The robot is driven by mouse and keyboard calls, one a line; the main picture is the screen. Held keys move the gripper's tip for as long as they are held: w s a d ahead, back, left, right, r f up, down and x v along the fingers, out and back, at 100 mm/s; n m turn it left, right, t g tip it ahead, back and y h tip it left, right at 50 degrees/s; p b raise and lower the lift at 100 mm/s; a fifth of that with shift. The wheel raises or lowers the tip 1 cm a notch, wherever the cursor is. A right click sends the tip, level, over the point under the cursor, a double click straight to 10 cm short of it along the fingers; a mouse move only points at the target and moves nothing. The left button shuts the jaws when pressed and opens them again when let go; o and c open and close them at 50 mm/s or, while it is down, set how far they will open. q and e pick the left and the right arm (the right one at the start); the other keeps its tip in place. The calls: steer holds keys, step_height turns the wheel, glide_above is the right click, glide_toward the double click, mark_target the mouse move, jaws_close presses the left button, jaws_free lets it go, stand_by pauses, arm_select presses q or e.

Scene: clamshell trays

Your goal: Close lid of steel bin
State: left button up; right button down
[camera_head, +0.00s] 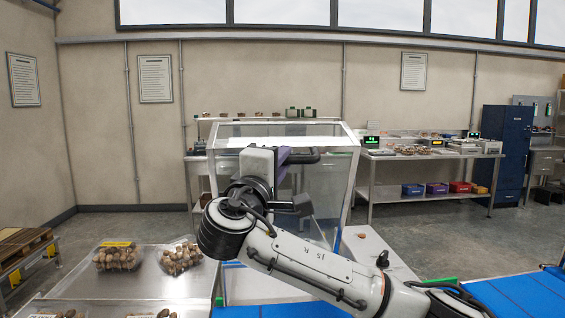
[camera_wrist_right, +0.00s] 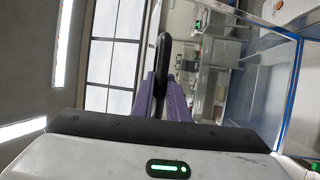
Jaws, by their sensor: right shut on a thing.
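A clear lid with a pale frame (camera_head: 345,185) stands raised behind my right arm in the head view. Its transparent edge (camera_wrist_right: 291,95) shows at the right of the right wrist view. My right gripper (camera_head: 290,157) has purple fingers and is at the upper part of the lid. It is shut on a black handle (camera_head: 308,154); the dark bar of this handle (camera_wrist_right: 162,62) also stands between the fingers in the right wrist view. A light steel surface (camera_head: 385,258), probably the bin's, shows low behind my arm. My arm hides most of the bin. My left gripper is not in view.
Clear clamshell trays of brown items (camera_head: 117,256) and (camera_head: 181,257) rest on a steel table (camera_head: 140,285) at left. A blue belt (camera_head: 520,295) lies at lower right. A workbench (camera_head: 425,193) and a blue cabinet (camera_head: 503,150) stand farther back.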

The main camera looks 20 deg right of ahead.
mark_target(277, 133)
steer(key=shift+n+g+y, duration=0.3)
steer(key=shift+g+y, duration=0.1)
steer(key=shift+g, duration=0.2)
steer(key=w+r, duration=0.1)
steer(key=w, duration=0.2)
steer(key=w+d+r, duration=0.1)
steer(key=w, duration=0.3)
steer(key=w+d+r, duration=0.1)
steer(key=w+r, duration=0.1)
steer(key=w, duration=0.2)
steer(key=shift+d+p, duration=0.1)
steer(key=shift+p, duration=0.3)
steer(key=shift+w+d, duration=0.1)
steer(key=shift+w, duration=0.5)
steer(key=c, duration=1.7)
jaws_free()
steer(key=shift+c, duration=0.2)
